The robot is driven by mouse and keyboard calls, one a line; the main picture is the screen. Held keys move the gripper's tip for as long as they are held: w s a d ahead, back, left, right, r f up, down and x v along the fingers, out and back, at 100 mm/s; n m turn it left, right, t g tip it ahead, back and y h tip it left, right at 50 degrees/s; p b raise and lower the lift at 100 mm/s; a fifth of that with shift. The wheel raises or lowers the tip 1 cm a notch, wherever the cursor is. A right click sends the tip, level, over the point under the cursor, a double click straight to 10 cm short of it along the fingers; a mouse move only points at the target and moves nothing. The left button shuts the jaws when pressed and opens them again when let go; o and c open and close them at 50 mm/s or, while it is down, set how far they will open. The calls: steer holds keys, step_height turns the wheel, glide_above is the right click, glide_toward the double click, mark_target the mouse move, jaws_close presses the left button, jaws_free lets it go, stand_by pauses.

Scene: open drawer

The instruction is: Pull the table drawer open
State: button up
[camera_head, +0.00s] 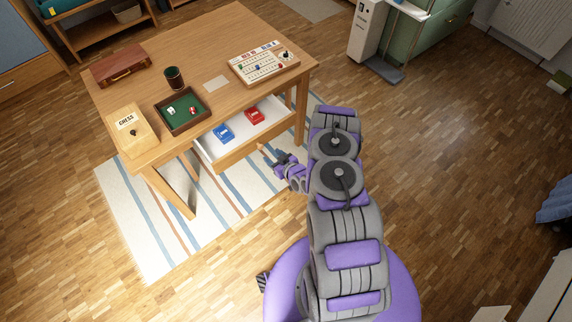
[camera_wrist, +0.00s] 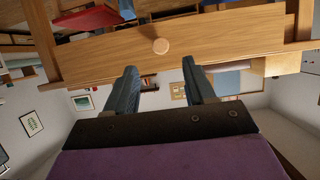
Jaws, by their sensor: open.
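The wooden table (camera_head: 222,48) stands at upper left in the head view. Its drawer (camera_head: 238,152) is pulled partly out at the front, and its white inside shows, with a blue card box (camera_head: 223,133) and a red card box (camera_head: 254,116) in it. In the wrist view the drawer front (camera_wrist: 215,40) spans the top, with a round wooden knob (camera_wrist: 160,46) near its middle. My gripper (camera_wrist: 158,75) is open, its two fingers pointing at the drawer front. The knob lies just beyond the fingertips, between their lines, and nothing is held.
On the tabletop are a dice tray (camera_head: 183,110), a chess box (camera_head: 131,130), a dark cup (camera_head: 174,78), a brown case (camera_head: 120,63) and a board game (camera_head: 263,63). A striped rug (camera_head: 130,215) lies under the table.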

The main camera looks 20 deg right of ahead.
steer(key=p+v, duration=0.1)
steer(key=v, duration=0.8)
steer(key=shift+p, duration=0.4)
steer(key=w+d+r+n+g+h, duration=0.25)
steer(key=w+r+g, duration=0.25)
steer(key=r, duration=0.5)
steer(key=s+r+m+g+h+b, duration=0.1)
steer(key=s+r+g, duration=0.15)
steer(key=r, duration=0.45)
steer(key=s+r+m+g+h, duration=0.1)
steer(key=s+r, duration=0.2)
steer(key=r, duration=0.5)
steer(key=s+a+r+m+g, duration=0.1)
steer(key=s+a+r+g, duration=0.1)
steer(key=s+r, duration=0.4)
steer(key=s+a+r+m+g+b, duration=0.1)
steer(key=s+a+r, duration=0.3)
steer(key=s, duration=1.1)
steer(key=s+a+r+m+g, duration=0.2)
steer(key=s+a+r+g, duration=0.1)
steer(key=s+r, duration=0.6)
steer(key=s, duration=0.2)
steer(key=shift+s+r, duration=0.25)
